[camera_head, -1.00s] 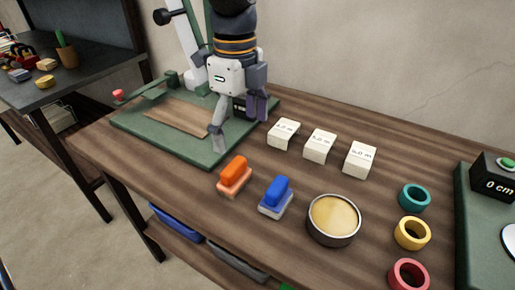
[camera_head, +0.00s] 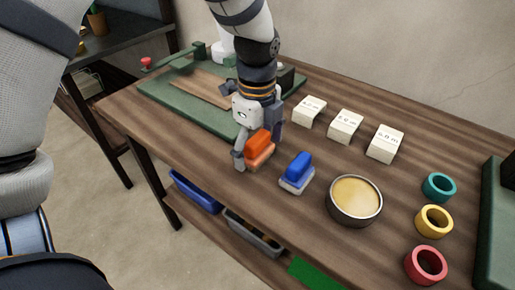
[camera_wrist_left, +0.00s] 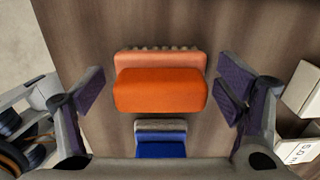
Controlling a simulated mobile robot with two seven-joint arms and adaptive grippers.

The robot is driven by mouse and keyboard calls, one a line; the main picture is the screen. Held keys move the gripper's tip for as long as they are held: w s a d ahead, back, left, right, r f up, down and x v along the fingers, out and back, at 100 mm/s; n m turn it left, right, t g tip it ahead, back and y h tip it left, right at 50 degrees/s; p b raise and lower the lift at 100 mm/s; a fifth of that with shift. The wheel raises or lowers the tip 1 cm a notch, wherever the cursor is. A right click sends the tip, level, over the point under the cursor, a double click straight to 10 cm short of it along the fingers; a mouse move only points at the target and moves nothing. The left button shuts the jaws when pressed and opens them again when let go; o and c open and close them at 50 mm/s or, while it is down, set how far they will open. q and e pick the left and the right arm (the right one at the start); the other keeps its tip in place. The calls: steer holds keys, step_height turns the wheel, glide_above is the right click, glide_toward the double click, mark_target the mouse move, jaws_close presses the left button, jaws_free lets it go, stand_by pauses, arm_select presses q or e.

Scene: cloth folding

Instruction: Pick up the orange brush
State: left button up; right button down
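The orange brush (camera_head: 258,149) stands on the wooden table, with an orange handle block on a paler orange base. It also shows in the left wrist view (camera_wrist_left: 160,90), lying between the two fingers. My left gripper (camera_head: 259,150) is lowered around the brush. In the left wrist view its fingers (camera_wrist_left: 165,92) are spread, with a gap on each side of the brush, so it is open and not touching. My right gripper is not in view.
A blue brush (camera_head: 297,173) stands close to the right of the orange one. A round tin (camera_head: 354,218), white blocks (camera_head: 346,126) and coloured rings (camera_head: 434,221) are further right. A green board (camera_head: 176,98) lies behind on the left. The table's front edge is near.

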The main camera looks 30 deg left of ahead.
mark_target(258, 137)
arm_select(q)
steer(key=c, duration=0.9)
steer(key=shift+r, duration=0.25)
step_height(258, 137, up, 3)
steer(key=shift+w+f, duration=0.1)
steer(key=shift+f, duration=0.05)
steer(key=s+d+r, duration=0.2)
steer(key=d+r, duration=0.3)
steer(key=d, duration=0.1)
steer(key=s+d+r, duration=0.3)
steer(key=d+r, duration=0.2)
steer(key=d, duration=0.2)
steer(key=shift+s+p, duration=0.3)
steer(key=shift+p, duration=0.15)
